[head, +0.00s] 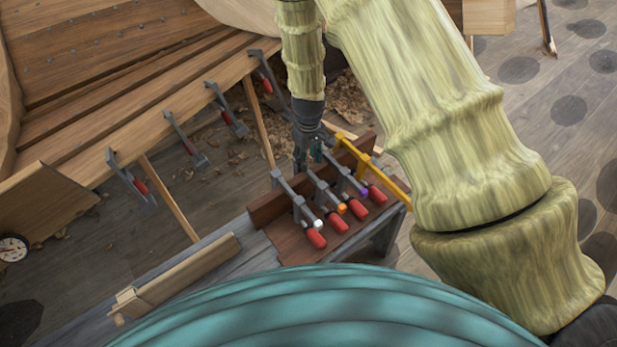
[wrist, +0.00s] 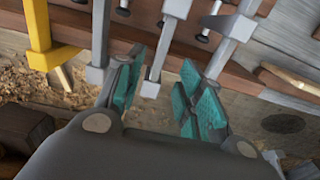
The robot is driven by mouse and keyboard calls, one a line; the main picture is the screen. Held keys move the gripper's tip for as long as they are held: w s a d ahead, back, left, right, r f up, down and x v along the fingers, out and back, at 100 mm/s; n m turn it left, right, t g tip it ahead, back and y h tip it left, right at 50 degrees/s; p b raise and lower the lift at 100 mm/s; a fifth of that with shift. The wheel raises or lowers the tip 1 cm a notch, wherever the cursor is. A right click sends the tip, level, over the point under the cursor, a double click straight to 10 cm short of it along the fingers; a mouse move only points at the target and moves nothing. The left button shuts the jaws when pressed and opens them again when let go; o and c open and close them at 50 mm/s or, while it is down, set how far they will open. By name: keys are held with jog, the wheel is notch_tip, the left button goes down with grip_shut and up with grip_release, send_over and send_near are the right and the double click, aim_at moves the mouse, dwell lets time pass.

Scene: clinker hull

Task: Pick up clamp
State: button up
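Several bar clamps with red handles lie in a row on a brown wooden rack (head: 275,211) on the bench. Three are grey, with white-tipped (head: 291,193), orange-tipped (head: 322,187) and purple-tipped (head: 348,176) screws; one is yellow (head: 372,168). My gripper (head: 311,150) is just above the far edge of the rack, at the clamps' far ends. In the wrist view my gripper (wrist: 160,78) is open, its teal pads apart. The end of the middle grey clamp (wrist: 157,62) shows between the pads; I cannot tell if they touch it. The yellow clamp (wrist: 40,35) is at left.
More clamps (head: 130,180) hang along the hull plank (head: 150,108) at left. A wooden piece (head: 180,275) lies on the bench left of the rack. Thin wooden props (head: 170,200) stand under the hull. Wood shavings cover the floor behind the rack.

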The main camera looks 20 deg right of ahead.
jog(key=shift+w+f+p, duration=0.1)
jog(key=shift+f+p, duration=0.55)
jog(key=shift+f, duration=2.3)
jog(key=shift+c, duration=0.3)
grip_shut()
jog(key=shift+r, duration=0.1)
